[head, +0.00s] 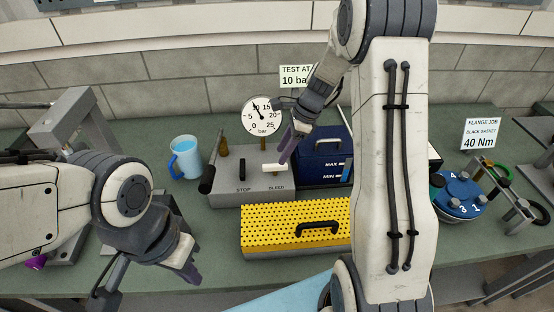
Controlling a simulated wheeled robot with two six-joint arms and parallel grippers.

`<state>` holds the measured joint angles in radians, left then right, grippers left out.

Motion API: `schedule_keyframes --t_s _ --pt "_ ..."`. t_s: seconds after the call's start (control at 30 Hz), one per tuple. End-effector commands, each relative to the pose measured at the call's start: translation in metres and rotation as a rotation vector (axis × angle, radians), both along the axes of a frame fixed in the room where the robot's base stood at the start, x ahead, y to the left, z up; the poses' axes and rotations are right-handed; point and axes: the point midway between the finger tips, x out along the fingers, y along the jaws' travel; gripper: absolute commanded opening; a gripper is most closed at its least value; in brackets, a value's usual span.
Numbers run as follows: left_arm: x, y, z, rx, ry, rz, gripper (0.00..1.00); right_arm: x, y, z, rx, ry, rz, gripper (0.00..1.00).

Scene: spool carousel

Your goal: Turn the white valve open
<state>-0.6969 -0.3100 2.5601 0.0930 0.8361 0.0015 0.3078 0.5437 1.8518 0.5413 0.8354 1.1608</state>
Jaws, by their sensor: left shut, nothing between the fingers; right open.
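The white valve handle (275,167) lies crosswise on top of the grey pump box (262,189), above the label BLEED. A black handle (242,172) stands beside it, above the label STOP. The round gauge (262,116) behind them reads a little below 10 bar. My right gripper (287,152) is open and points down just above and behind the white handle's right end. I cannot tell if it touches the handle. My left gripper (190,268) is shut and empty, low in front of the pump box and left of the yellow cover.
A yellow perforated cover (275,222) with a black grip lies in front of the pump box. A dark blue tank (322,166) stands right of it, a blue mug (186,160) left. A blue numbered carousel (460,196) stands far right.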

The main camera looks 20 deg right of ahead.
Motion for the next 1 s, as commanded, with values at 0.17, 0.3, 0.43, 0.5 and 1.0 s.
schedule_keyframes --t_s 0.17,0.3,0.43,0.5,1.0 --pt "0.0 0.0 0.006 0.0 0.0 0.0 0.0 0.002 0.012 -0.027 0.002 0.003 0.002 0.5" --pt "0.0 0.0 0.007 0.0 0.0 0.0 0.0 0.004 0.017 -0.04 0.0 0.0 0.002 0.5" --pt "0.0 0.0 0.007 0.0 0.0 0.0 0.0 0.005 0.018 -0.044 -0.001 -0.001 0.003 0.5" --pt "0.0 0.0 0.007 0.0 0.0 0.0 0.0 0.005 0.018 -0.045 -0.001 -0.001 0.003 0.5" --pt "0.0 0.0 0.007 0.0 0.0 0.0 0.0 0.005 0.018 -0.044 0.0 -0.001 0.005 0.0"
